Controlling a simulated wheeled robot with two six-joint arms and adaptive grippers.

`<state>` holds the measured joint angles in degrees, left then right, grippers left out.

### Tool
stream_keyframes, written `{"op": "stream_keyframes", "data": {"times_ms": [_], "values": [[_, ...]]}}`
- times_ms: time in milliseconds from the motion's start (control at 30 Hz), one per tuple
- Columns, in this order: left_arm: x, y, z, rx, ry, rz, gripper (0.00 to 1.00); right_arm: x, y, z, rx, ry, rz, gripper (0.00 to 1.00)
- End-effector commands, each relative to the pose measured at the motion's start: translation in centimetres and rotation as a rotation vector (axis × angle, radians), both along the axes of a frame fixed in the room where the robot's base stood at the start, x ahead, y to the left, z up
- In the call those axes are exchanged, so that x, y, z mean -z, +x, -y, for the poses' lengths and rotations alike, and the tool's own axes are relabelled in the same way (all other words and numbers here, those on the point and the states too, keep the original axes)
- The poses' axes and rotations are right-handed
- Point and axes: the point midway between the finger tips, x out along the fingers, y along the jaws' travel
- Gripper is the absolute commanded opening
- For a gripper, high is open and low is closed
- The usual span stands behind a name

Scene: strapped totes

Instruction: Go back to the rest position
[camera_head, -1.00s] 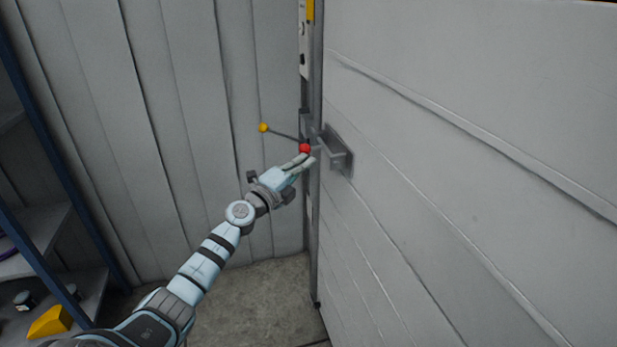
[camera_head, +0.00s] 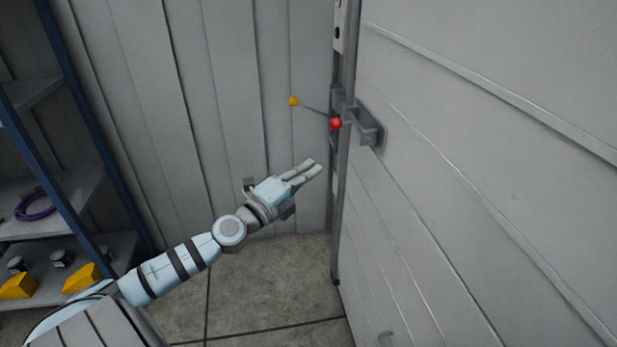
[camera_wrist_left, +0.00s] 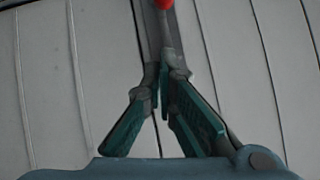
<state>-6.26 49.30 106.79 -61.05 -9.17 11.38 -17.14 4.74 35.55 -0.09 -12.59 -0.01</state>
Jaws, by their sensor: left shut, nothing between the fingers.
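My left gripper (camera_head: 312,168) is shut and empty in the head view, below and left of a red ball knob (camera_head: 336,124) and apart from it. The knob is on a latch at the door edge. A thin rod runs from it up-left to a small yellow ball (camera_head: 294,101). In the left wrist view the fingers of my left gripper (camera_wrist_left: 160,75) meet at their tips, and the red knob (camera_wrist_left: 163,4) shows at the top edge. My right gripper is not in view.
A grey panelled door (camera_head: 480,190) with a metal bracket (camera_head: 368,130) fills the right side. A blue-framed shelf (camera_head: 75,125) stands at the left, with a purple coil (camera_head: 36,206) and yellow bins (camera_head: 82,278). The concrete floor (camera_head: 255,280) below my arm is clear.

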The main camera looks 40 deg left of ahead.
Motion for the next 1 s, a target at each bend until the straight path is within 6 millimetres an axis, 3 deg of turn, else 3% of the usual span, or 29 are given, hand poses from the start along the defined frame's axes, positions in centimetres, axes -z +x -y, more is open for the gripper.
{"op": "stream_keyframes", "data": {"times_ms": [533,633,667,767,833,900,967,1000], "values": [[-0.1,0.0,-0.2,-0.006,0.003,-0.001,0.00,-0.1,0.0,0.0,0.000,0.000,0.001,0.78],[2.4,0.3,-2.8,-0.063,-0.058,-0.064,0.00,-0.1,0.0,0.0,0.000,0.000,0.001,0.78],[3.8,0.3,-4.1,-0.095,-0.091,-0.095,0.00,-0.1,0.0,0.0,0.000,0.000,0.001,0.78],[11.1,-1.0,-9.1,-0.246,-0.276,-0.242,0.00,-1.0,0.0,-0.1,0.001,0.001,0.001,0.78],[17.8,-3.8,-11.6,-0.376,-0.443,-0.367,0.00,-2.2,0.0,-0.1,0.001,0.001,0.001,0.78],[24.6,-7.9,-12.7,-0.506,-0.607,-0.488,0.00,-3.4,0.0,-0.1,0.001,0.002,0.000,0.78],[30.0,-12.1,-12.3,-0.616,-0.739,-0.589,0.00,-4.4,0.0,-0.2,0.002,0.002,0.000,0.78],[33.2,-15.3,-11.5,-0.688,-0.821,-0.652,0.00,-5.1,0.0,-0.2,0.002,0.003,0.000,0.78]]}}
